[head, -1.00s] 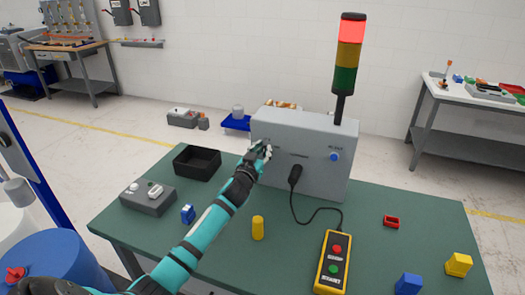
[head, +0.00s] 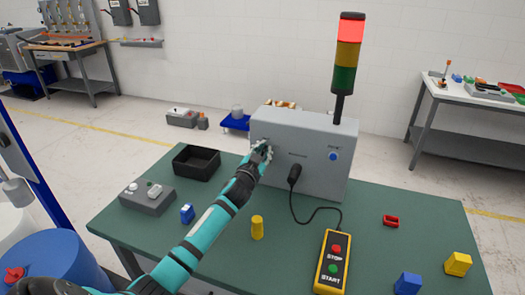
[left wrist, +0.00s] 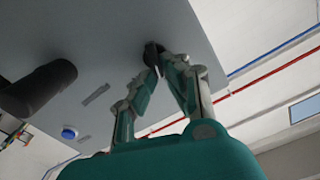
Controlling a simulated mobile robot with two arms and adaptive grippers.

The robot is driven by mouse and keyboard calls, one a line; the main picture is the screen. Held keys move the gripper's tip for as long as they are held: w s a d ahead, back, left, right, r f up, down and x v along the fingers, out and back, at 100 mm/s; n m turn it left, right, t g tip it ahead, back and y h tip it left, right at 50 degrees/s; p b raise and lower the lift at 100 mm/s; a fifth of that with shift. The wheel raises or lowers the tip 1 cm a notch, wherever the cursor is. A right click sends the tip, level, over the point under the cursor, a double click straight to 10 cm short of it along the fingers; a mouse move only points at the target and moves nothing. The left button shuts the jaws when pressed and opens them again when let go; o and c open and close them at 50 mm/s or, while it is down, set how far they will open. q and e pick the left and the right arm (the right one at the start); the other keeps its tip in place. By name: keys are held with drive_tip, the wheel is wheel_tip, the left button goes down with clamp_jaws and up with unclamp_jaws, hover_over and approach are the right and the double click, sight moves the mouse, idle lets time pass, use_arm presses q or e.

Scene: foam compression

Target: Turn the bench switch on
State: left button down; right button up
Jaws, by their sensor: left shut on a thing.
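A grey control box (head: 315,160) stands on the green bench. My left gripper (head: 264,150) is at the left part of its front face. In the left wrist view its fingers (left wrist: 155,62) close on a small dark switch knob (left wrist: 151,50) on the grey face. The fingers hide most of the knob, so its turn position cannot be told. A signal tower (head: 347,55) rises from the box, with its red top section bright. My right gripper is not in view.
A black plug (head: 294,173) and a blue button (head: 333,156) are on the box front. A yellow pendant (head: 333,262) lies on the bench by a cable. A black tray (head: 197,163), a grey switch unit (head: 148,198) and a yellow cylinder (head: 257,228) stand near my arm.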

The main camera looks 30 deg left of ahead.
use_arm(q)
drive_tip(key=shift+w+d+f+m, duration=0.1)
drive_tip(key=shift+d+f+m, duration=0.15)
drive_tip(key=shift+m, duration=2.1)
drive_tip(key=shift+s+d+f+m, duration=0.15)
drive_tip(key=shift+f+m, duration=0.25)
drive_tip(key=shift+m, duration=1.9)
drive_tip(key=shift+w+d+f+m, duration=0.2)
drive_tip(key=shift+f+m, duration=0.1)
drive_tip(key=shift+m, duration=2.05)
drive_tip(key=c, duration=1.4)
unclamp_jaws()
drive_tip(key=v, duration=1.2)
